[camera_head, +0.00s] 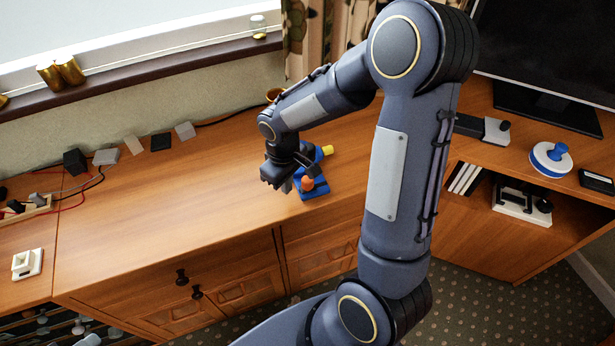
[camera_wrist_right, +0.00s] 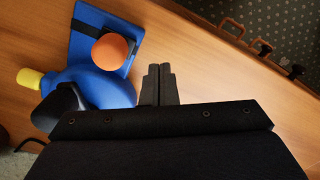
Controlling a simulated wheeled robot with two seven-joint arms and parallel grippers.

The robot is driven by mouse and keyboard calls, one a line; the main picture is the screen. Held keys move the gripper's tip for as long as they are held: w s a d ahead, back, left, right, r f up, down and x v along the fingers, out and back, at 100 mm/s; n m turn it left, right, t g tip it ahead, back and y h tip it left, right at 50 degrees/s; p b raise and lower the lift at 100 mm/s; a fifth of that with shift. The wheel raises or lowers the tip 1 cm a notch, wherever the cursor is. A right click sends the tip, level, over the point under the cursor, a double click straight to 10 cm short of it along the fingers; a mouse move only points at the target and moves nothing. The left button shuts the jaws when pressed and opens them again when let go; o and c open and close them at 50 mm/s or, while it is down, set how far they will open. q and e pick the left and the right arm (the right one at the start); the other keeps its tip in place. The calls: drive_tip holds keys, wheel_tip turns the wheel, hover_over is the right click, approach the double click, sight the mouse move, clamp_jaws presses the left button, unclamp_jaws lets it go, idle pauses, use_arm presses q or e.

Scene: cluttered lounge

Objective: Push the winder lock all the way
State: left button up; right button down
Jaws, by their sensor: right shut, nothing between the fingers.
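The winder is a blue device with a blue base plate (camera_head: 315,193) on the wooden sideboard in the head view. It has an orange round knob (camera_head: 307,184) and a yellow end piece (camera_head: 327,150). In the right wrist view the blue body (camera_wrist_right: 105,88), orange knob (camera_wrist_right: 110,52) and yellow end (camera_wrist_right: 29,78) lie left of the fingers. I cannot tell which part is the lock. My right gripper (camera_head: 286,186) is shut and empty, just left of the winder in the head view; its fingertips (camera_wrist_right: 158,70) appear apart from the orange knob. My left gripper is out of view.
The sideboard top (camera_head: 170,210) is clear to the left of the winder. Several small blocks and cables lie along the wall. A blue and white round object (camera_head: 550,160) and a monitor (camera_head: 550,50) stand on the right-hand desk.

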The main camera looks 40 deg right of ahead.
sight(307, 179)
drive_tip(key=shift+d, duration=0.15)
drive_tip(key=shift+s+d+p, duration=0.1)
drive_tip(key=shift+s+d, duration=0.15)
drive_tip(key=shift+d, duration=0.6)
drive_tip(key=shift+s+d+p, duration=0.1)
drive_tip(key=shift+s+d, duration=0.1)
drive_tip(key=shift+d, duration=0.6)
drive_tip(key=shift+s+d+p, duration=0.1)
drive_tip(key=shift+s+d, duration=0.15)
drive_tip(key=shift+d, duration=0.6)
drive_tip(key=shift+a, duration=0.15)
drive_tip(key=shift+w+a, duration=0.2)
drive_tip(key=shift+a, duration=0.4)
drive_tip(key=shift+r+p, duration=2.7)
drive_tip(key=shift+r, duration=0.85)
